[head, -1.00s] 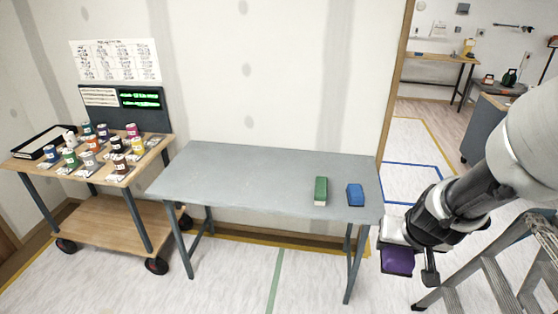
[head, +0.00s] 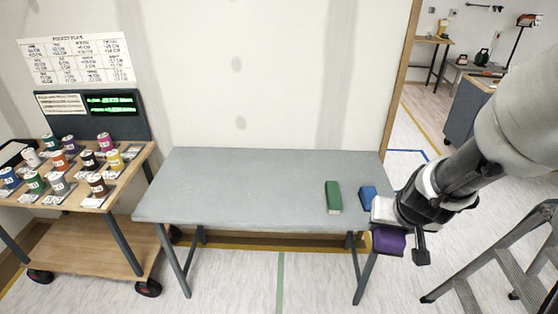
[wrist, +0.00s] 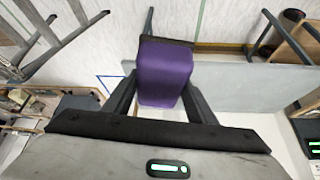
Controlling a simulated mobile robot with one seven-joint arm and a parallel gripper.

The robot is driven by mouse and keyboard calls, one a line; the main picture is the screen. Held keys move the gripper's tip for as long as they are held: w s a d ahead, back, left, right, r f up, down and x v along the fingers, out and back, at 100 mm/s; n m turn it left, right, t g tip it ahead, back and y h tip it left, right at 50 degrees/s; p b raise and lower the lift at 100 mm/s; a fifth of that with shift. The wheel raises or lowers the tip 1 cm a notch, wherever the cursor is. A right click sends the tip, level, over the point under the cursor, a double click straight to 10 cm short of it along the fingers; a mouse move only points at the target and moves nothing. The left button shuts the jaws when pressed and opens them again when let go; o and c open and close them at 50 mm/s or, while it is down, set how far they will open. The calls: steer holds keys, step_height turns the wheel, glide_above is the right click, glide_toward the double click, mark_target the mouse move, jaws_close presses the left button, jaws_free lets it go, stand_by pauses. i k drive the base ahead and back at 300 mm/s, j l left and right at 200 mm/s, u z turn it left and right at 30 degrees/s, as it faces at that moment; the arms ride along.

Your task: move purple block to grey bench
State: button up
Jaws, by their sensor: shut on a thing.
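The purple block (head: 388,240) is held in my gripper (head: 400,245), at the right front corner of the grey bench (head: 250,190). In the wrist view the purple block (wrist: 164,72) sits between the two dark fingers of my gripper (wrist: 163,85), which are shut on it. The bench top (wrist: 240,87) shows beside and behind the block there. A green block (head: 333,197) and a blue block (head: 368,198) lie on the bench's right part. My gripper partly hides the right end of the bench.
A wooden cart (head: 95,255) with several small cans stands left of the bench. A stepladder (head: 500,265) stands at the right, near my arm. The left and middle of the bench top are clear.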

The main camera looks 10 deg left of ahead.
mark_target(277, 184)
steer(key=i+j, duration=0.25)
steer(key=j, duration=0.15)
steer(key=i+j+z, duration=0.1)
steer(key=i+j, duration=0.4)
steer(key=j, duration=0.25)
steer(key=i+j+z, duration=0.1)
steer(key=i+j, duration=0.15)
steer(key=j, duration=0.15)
